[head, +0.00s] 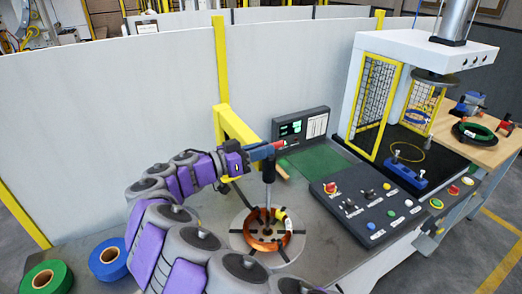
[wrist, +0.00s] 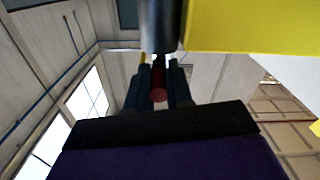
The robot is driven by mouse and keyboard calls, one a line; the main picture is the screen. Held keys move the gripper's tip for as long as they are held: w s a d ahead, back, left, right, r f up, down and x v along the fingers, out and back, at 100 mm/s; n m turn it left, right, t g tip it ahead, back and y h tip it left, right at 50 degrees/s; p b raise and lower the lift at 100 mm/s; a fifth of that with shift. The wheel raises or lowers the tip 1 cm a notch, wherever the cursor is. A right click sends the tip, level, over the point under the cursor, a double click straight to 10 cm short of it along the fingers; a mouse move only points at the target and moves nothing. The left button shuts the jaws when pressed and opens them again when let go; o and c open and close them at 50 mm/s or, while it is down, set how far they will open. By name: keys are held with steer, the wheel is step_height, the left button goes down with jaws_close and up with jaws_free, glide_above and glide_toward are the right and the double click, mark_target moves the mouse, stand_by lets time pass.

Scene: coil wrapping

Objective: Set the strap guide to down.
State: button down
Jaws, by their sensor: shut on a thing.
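The strap guide (head: 268,172) is a dark upright cylinder with a thin rod below it, beside the end of a yellow bracket (head: 240,137). The rod's lower end appears at or in front of the coil's middle; I cannot tell if it touches anything. A red handle (head: 279,144) is at its top. My gripper (head: 262,151) is shut on this handle. In the wrist view the red handle (wrist: 158,88) sits between my two dark fingers (wrist: 158,72), below a grey cylinder (wrist: 160,25). The copper coil (head: 266,238) lies on a round grey turntable (head: 240,243).
A control panel (head: 368,205) with buttons stands right of the coil, and a screen (head: 301,128) behind. A press with yellow mesh guards (head: 375,108) is at the right. Green (head: 47,279) and blue (head: 109,260) rolls lie at the left. A white wall (head: 110,130) stands behind.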

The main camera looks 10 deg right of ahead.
steer(key=c, duration=1.1)
jaws_free()
steer(key=shift+w+f, duration=0.1)
steer(key=shift+f, duration=0.3)
steer(key=shift+o, duration=0.2)
steer(key=shift+r, duration=0.15)
steer(key=shift+a, duration=0.1)
steer(key=p+v, duration=0.4)
steer(key=v, duration=0.8)
steer(key=shift+r, duration=0.15)
steer(key=shift+w+a+p, duration=0.1)
steer(key=shift+p, duration=0.55)
